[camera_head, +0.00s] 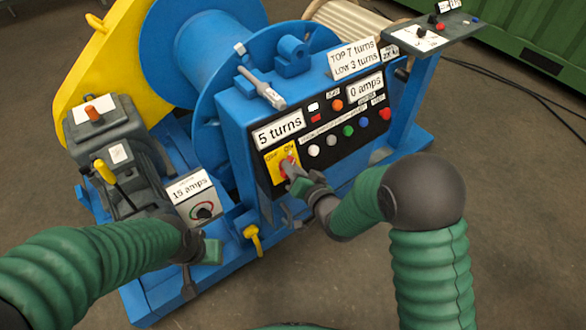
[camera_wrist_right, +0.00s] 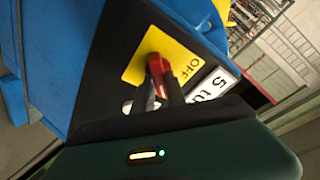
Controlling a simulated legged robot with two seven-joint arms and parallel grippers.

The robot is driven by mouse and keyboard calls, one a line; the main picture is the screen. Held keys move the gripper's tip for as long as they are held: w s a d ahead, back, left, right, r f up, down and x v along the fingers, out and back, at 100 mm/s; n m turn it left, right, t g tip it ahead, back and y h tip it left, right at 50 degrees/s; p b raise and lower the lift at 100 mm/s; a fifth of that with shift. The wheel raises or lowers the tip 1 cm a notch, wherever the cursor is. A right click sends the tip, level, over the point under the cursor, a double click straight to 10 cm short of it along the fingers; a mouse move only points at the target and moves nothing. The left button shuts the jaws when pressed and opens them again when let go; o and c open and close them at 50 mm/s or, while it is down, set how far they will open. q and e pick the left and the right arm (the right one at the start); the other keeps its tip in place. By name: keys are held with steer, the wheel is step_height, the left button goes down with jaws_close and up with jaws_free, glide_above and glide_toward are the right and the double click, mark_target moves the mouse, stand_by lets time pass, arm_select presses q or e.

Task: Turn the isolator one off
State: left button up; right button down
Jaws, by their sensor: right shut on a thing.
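The isolator is a red rotary handle on a yellow plate (camera_head: 272,169) at the left end of the black control panel, under the "5 turns" label. My right gripper (camera_head: 288,168) is at the isolator and shut on its red handle. In the right wrist view the red handle (camera_wrist_right: 154,68) sits between the dark fingers (camera_wrist_right: 165,85), with "OFF" readable on the yellow plate (camera_wrist_right: 186,62). The fingers hide part of the handle, so its exact setting is hard to tell. My left gripper (camera_head: 208,250) is low at the left, near the grey "15 amps" box; its fingers are not clear.
The panel carries several coloured buttons (camera_head: 348,131) right of the isolator. The "15 amps" box (camera_head: 192,198) has a dial. A yellow handle (camera_head: 253,240) hangs at the blue frame's front. A small console (camera_head: 430,35) stands at upper right. Floor at right is open, with cables (camera_head: 520,85).

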steer(key=shift+s+f, duration=0.1)
steer(key=shift+f, duration=0.15)
steer(key=n+g+y, duration=0.1)
steer(key=n, duration=0.5)
steer(key=n+g+y+b, duration=0.1)
steer(key=n, duration=0.6)
steer(key=n+y+b, duration=0.1)
steer(key=n, duration=0.5)
steer(key=shift+f+n+g+y, duration=0.15)
steer(key=shift+n+g+y, duration=0.15)
steer(key=shift+g, duration=0.1)
steer(key=shift+s+n, duration=0.1)
steer(key=shift+n, duration=0.2)
steer(key=c, duration=1.4)
jaws_free()
steer(key=shift+o, duration=0.2)
steer(key=shift+r, duration=0.25)
